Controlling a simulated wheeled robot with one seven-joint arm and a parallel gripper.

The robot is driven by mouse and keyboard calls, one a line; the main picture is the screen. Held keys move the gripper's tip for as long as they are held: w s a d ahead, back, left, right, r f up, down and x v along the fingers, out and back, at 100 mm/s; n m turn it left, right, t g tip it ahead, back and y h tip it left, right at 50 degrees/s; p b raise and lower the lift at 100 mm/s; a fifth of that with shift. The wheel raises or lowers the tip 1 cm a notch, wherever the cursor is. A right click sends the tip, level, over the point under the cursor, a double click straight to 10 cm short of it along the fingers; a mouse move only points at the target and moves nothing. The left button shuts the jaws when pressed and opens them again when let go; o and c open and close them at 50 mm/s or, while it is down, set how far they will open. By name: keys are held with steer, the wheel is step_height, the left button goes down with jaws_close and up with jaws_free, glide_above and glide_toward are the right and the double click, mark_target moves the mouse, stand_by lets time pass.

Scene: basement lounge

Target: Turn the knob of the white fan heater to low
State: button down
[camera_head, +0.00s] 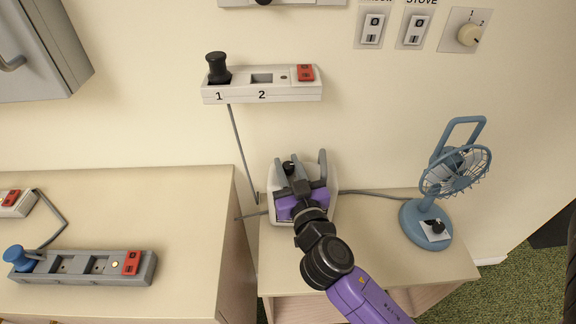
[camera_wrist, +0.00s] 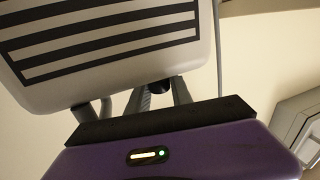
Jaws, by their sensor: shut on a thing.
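The white fan heater (camera_head: 274,211) stands on the low wooden table against the wall, with a grey handle at its right side. Its dark knob (camera_head: 288,168) shows at the top, between my gripper's fingertips. My gripper (camera_head: 289,172) reaches over the heater and is shut on the knob. In the wrist view, the heater's white face with dark slots (camera_wrist: 110,45) fills the upper left. The dark knob (camera_wrist: 160,86) shows there between the grey fingers of my gripper (camera_wrist: 160,92). The knob's pointer and setting marks are too small or hidden to read.
A blue desk fan (camera_head: 428,222) stands to the right on the same table (camera_head: 380,262). A wall power strip (camera_head: 262,92) with a black plug hangs above. A higher counter (camera_head: 190,215) at the left carries a grey power strip (camera_head: 85,267). Wall switches and a dial are at the upper right.

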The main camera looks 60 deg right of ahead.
mark_target(290, 172)
stand_by(0.4)
steer(key=c, duration=1.1)
jaws_free()
steer(key=shift+c, duration=0.2)
steer(key=b+v, duration=0.2)
steer(key=v, duration=0.4)
steer(key=shift+s+a+f+b, duration=0.1)
steer(key=shift+s+f+b, duration=0.15)
steer(key=shift+b, duration=0.15)
steer(key=shift+s+a+r, duration=0.2)
steer(key=shift+s+a, duration=0.2)
steer(key=shift+s, duration=0.1)
